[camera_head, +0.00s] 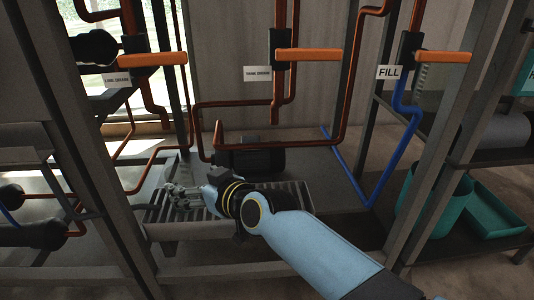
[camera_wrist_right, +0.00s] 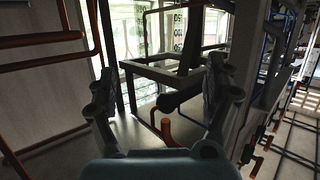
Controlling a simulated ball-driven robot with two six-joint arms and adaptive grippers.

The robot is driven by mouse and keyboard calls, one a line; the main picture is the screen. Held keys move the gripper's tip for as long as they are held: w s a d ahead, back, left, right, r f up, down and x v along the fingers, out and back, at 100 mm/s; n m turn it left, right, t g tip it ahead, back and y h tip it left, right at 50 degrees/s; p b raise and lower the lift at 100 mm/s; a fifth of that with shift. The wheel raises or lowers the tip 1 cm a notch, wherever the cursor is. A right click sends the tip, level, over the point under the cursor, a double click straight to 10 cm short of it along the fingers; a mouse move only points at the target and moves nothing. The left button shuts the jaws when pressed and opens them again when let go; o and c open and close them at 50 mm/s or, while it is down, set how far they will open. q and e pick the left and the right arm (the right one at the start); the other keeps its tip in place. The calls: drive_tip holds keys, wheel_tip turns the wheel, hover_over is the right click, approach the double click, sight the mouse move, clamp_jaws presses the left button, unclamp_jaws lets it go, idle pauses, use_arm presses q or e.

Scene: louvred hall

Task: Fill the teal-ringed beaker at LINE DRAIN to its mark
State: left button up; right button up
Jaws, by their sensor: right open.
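The LINE DRAIN label (camera_head: 117,79) hangs at the upper left, with an orange lever handle (camera_head: 152,60) lying level just above it. A copper-red pipe end (camera_head: 155,112) points down below the handle. My right gripper (camera_head: 175,197) is low over the slatted grate (camera_head: 160,232), open. In the right wrist view its two fingers stand apart (camera_wrist_right: 160,90) with nothing seen held between them. I cannot make out a teal-ringed beaker in either view. My left gripper is not in view.
TANK DRAIN (camera_head: 257,73) and FILL (camera_head: 389,72) labels have their own orange levers. A dark motor (camera_head: 250,155) sits behind the grate. Grey posts (camera_head: 95,160) stand at left and right. A teal bin (camera_head: 433,205) and tray (camera_head: 492,215) stand at right.

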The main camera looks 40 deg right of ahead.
drive_tip(key=shift+s+f, duration=0.1)
drive_tip(key=s+d+g, duration=0.2)
drive_tip(key=s+g, duration=0.1)
drive_tip(key=s, duration=0.8)
drive_tip(key=s+d+f+g+h, duration=0.1)
drive_tip(key=s+g, duration=0.3)
drive_tip(key=s, duration=0.7)
drive_tip(key=s+d+f+g+h, duration=0.1)
drive_tip(key=s+g, duration=0.3)
drive_tip(key=s, duration=0.7)
drive_tip(key=shift+s+d+f, duration=0.15)
drive_tip(key=shift+d+f, duration=0.05)
drive_tip(key=shift+d, duration=0.6)
